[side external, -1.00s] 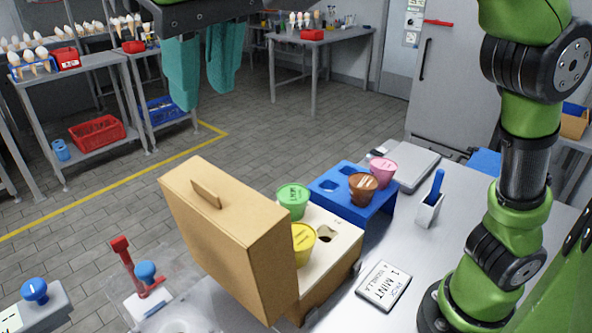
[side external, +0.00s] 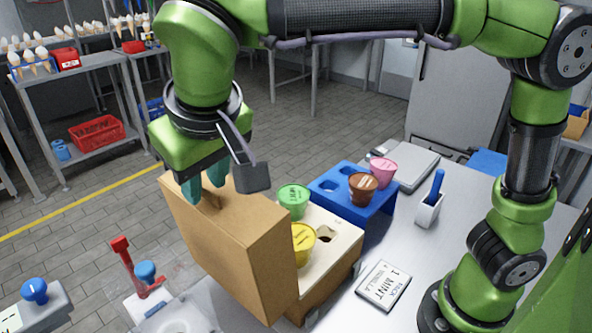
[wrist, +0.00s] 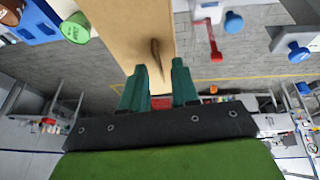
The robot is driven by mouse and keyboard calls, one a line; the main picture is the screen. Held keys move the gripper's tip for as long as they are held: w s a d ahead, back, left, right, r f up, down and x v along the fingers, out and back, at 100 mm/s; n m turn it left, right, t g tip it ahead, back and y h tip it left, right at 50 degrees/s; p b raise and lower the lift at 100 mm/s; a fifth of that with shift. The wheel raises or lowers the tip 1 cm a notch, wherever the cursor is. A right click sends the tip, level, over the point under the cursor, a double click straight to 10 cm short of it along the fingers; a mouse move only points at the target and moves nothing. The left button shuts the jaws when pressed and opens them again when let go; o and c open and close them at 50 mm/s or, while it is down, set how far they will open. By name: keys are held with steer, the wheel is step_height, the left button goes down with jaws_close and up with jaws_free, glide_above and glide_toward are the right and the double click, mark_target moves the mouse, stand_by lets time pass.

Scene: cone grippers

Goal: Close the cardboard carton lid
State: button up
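The cardboard carton lid (side external: 238,250) stands raised and open at the left side of the carton (side external: 325,288). A small tab handle (side external: 211,201) sticks out of the lid's face; it also shows in the wrist view (wrist: 156,56). My gripper (side external: 204,186) is at the lid's upper part, by the tab. In the wrist view its teal fingers (wrist: 158,88) are apart, with the tab between and just beyond their tips. The gripper is open and holds nothing. A green cup (side external: 293,198) and a yellow cup (side external: 303,243) sit in the carton's white insert (side external: 335,224).
A blue rack (side external: 352,205) with brown and pink cups stands behind the carton. A label card (side external: 383,286) and a white holder with a blue-handled tool (side external: 430,207) are to the right. A red-handled tool stand (side external: 138,270) is left of the lid.

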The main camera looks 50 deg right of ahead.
steer(key=shift+w+f, duration=0.15)
steer(key=shift+f, duration=0.2)
steer(key=shift+c, duration=0.4)
jaws_close()
steer(key=shift+r, duration=0.1)
stand_by(0.8)
